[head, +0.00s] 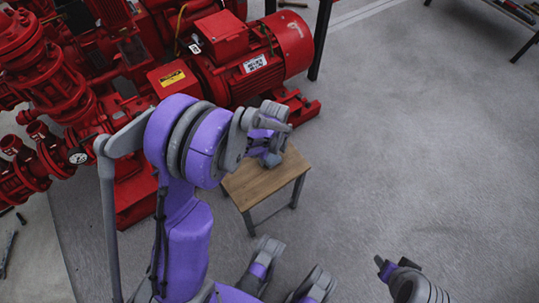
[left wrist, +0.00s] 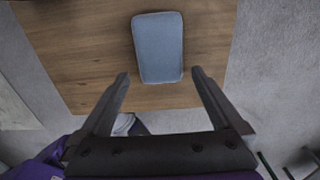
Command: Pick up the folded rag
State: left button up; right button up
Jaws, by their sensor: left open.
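The folded rag (left wrist: 158,47) is a flat blue-grey rounded rectangle. It lies on the wooden top of a small table (left wrist: 75,60), near the table's edge in the left wrist view. My left gripper (left wrist: 159,75) is open and empty, its two dark fingers apart. The rag shows ahead of the fingertips, roughly centred between them, and is not gripped. In the head view my left gripper (head: 268,158) hangs over the small table (head: 247,190); the rag cannot be made out there, probably hidden by the gripper and arm.
A red pump motor (head: 250,60) and red pipework (head: 45,70) stand behind and left of the table. A dark post (head: 320,40) rises behind it. Grey floor (head: 420,130) is open to the right. A bench (head: 515,15) shows at the top right.

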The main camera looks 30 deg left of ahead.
aim_at(272, 160)
pick_arm(q)
notch_tip(272, 160, down, 3)
jog(key=shift+w+r, duration=0.1)
jog(key=shift+c, duration=0.3)
jog(key=c, duration=0.9)
